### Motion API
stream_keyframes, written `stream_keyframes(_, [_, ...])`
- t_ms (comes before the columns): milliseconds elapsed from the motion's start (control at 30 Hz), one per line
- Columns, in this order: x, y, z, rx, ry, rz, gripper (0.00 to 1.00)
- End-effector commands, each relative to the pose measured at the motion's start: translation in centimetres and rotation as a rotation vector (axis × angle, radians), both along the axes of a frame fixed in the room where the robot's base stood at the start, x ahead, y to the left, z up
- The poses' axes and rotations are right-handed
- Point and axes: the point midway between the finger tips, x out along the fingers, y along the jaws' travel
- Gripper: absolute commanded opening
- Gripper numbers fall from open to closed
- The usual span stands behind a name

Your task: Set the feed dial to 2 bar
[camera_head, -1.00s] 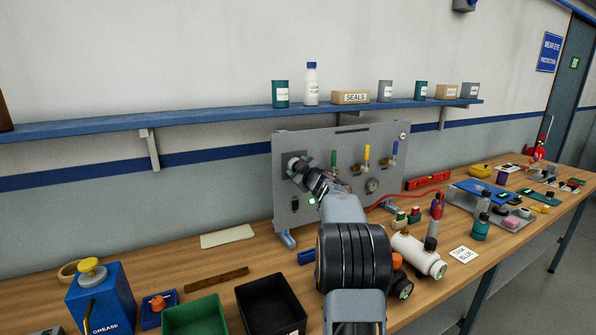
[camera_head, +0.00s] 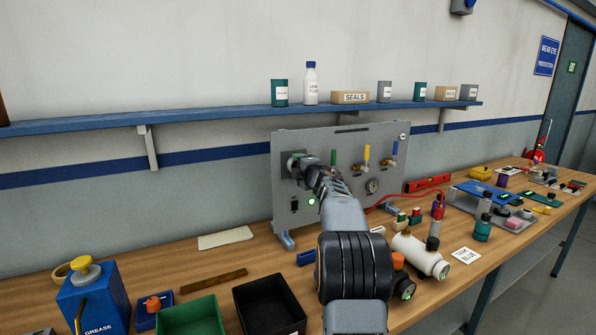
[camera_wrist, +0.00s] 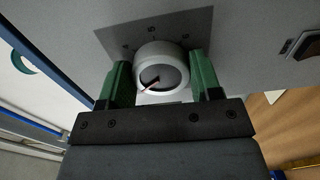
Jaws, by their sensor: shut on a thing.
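The feed dial (camera_wrist: 162,68) is a round pale knob with a dark face and a red pointer line, mounted on the grey panel (camera_head: 340,195). In the wrist view the pointer slants towards the lower left. The scale marks around the knob are too small to read. My gripper (camera_wrist: 158,82) has its green fingers on both sides of the knob and is shut on it. In the head view my gripper (camera_head: 305,165) is at the panel's upper left and hides most of the dial.
Valves with green (camera_head: 333,158), yellow (camera_head: 367,152) and blue (camera_head: 394,148) handles stand right of the dial. A small green light (camera_head: 311,201) glows below my gripper. A white cylinder (camera_head: 418,254) lies on the bench near my arm.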

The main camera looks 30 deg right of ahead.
Motion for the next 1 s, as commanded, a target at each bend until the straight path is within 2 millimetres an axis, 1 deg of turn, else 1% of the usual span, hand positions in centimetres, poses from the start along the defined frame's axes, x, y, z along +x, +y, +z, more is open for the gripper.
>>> stream_keyframes(200, [0.01,0.02,-0.08,-0.118,0.016,0.0,0.35])
stream_keyframes(400, [0.01,0.02,0.01,-0.179,0.025,0.0,0.35])
stream_keyframes(1000, [0.01,0.03,0.06,-0.208,0.029,0.0,0.35])
